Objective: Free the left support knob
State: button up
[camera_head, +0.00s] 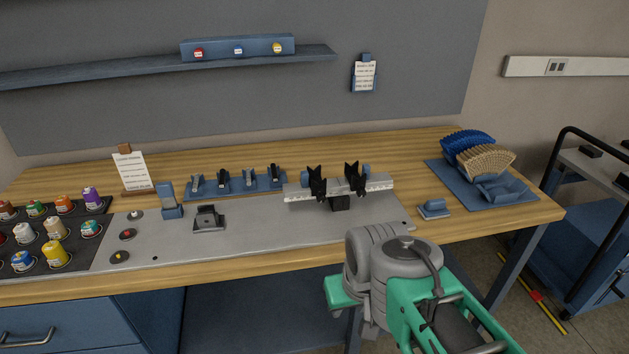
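A metal rail (289,193) stands on the grey plate (262,237) at the middle of the bench. Two black V-shaped supports stand on it, a left support (317,184) and a right support (354,178). A small blue knob (305,176) shows just left of the left support, partly hidden. Another blue knob (366,170) shows beside the right support. Whether either knob is tight or loose cannot be told. Both supports look empty. My grey and green arm is at the lower right, in front of the bench and apart from the rail. I cannot make out my gripper's fingers.
Blue and tan curved lattice pieces (486,159) rest on a blue mat (514,200) at the right. A small blue block (433,209) sits nearby. Colored jars (55,225) fill the left. A cart stands far right.

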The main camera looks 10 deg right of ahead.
aim_at(321, 198)
jog(key=z, duration=0.3)
jog(key=k, duration=0.55)
jog(key=u, duration=1.35)
jog(key=i, duration=0.95)
jog(key=z, duration=0.05)
